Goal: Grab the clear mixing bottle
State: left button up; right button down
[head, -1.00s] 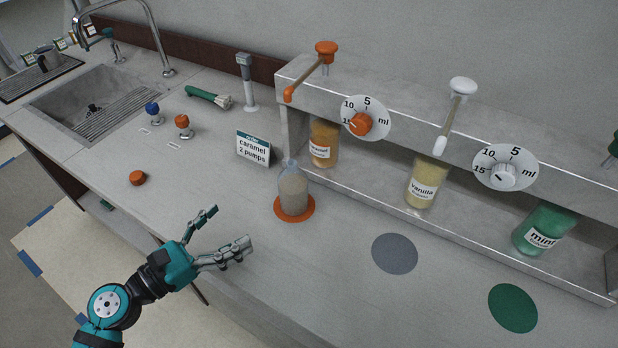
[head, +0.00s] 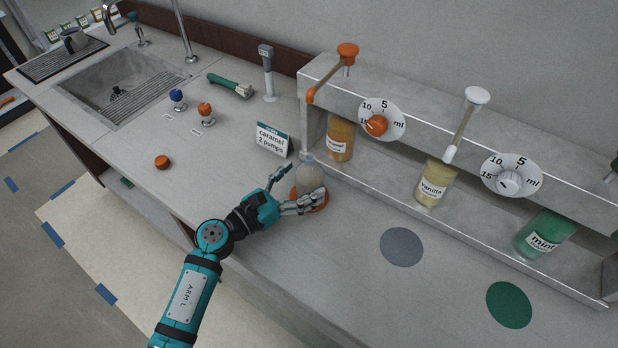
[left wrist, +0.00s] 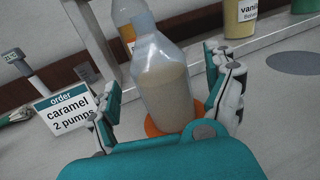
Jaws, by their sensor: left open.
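The clear mixing bottle (head: 309,176) stands upright on the orange round mat (head: 322,204), partly hidden by my gripper in the head view. The bottle also shows in the left wrist view (left wrist: 163,82), with pale tan contents in its lower part. My left gripper (head: 298,187) is open, with one finger on each side of the bottle. In the left wrist view the bottle stands between the spread fingers (left wrist: 168,100), and gaps show on both sides. My right gripper is not in view.
An order card reading "caramel 2 pumps" (head: 272,140) stands behind the gripper. The dispenser shelf (head: 385,190) with caramel (head: 340,138), vanilla (head: 435,184) and mint (head: 545,234) bottles runs behind and right. An orange cap (head: 162,162) lies left. The front counter is clear.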

pick_arm(q)
jog(key=x, duration=0.2)
jog(key=shift+w+d, duration=0.3)
jog(key=c, duration=1.5)
